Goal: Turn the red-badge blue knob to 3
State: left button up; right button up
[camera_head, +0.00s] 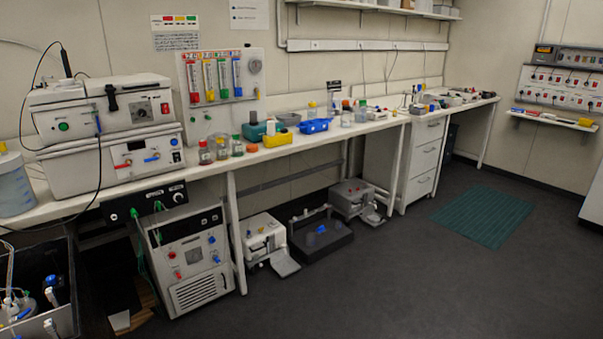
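No knob can be picked out for sure as the red-badge blue knob; badges and scale numbers are too small to read. A stacked two-part white instrument (105,88) stands on the bench at left, with a small blue knob (174,142) on its lower front. A blue lever (152,159) and a red one (123,165) sit below that knob. A white floor cabinet (188,262) under the bench carries small blue knobs (212,240) and red ones on its front panel. Neither of my grippers shows in the head view.
A dark tub (68,318) with tubing stands at lower left. Several devices stand under the bench. The floor (400,285) is clear around a green mat (483,216).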

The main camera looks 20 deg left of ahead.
aim_at(52, 280)
jog(key=i+u, duration=0.2)
jog(key=i, duration=0.3)
jog(key=i+l+u, duration=0.2)
jog(key=i, duration=0.3)
jog(key=i+u, duration=0.2)
jog(key=u, duration=0.3)
jog(key=i+l+u, duration=0.1)
jog(key=u, duration=0.35)
jog(key=i+l+u, duration=0.2)
jog(key=u, duration=0.3)
jog(key=i+l+u, duration=0.1)
jog(key=u, duration=0.3)
jog(key=i+l+u, duration=0.15)
jog(key=i+u, duration=0.15)
jog(key=u, duration=0.15)
jog(key=i+l+u, duration=0.15)
jog(key=u, duration=0.25)
jog(key=i+l+u, duration=0.1)
jog(key=l+u, duration=0.3)
jog(key=i+l+u, duration=0.1)
jog(key=l+u, duration=0.15)
jog(key=u, duration=0.2)
jog(key=i+l+u, duration=0.15)
jog(key=l+u, duration=0.35)
jog(key=l, duration=0.45)
jog(key=l+u, duration=0.5)
jog(key=l, duration=0.45)
